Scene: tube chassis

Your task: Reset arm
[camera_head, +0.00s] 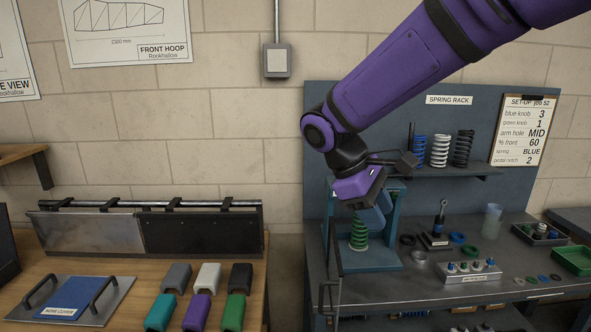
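My purple and black arm reaches in from the upper right. My gripper (358,188) hangs at its lower end, in front of the blue spring rack board (322,105). In the picture it overlaps the top of a blue stand (392,225) that holds a green spring (358,234). Whether it touches the stand is not clear. The fingertips are too small and dark to make out, and I see nothing clearly held.
Blue, white and black springs stand on the rack shelf (478,172), close right of my gripper. The bench below carries rings, a knob block (468,268) and a green tray (574,260). Left, a wooden table holds coloured blocks (197,312) and a blue nose cover (70,297).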

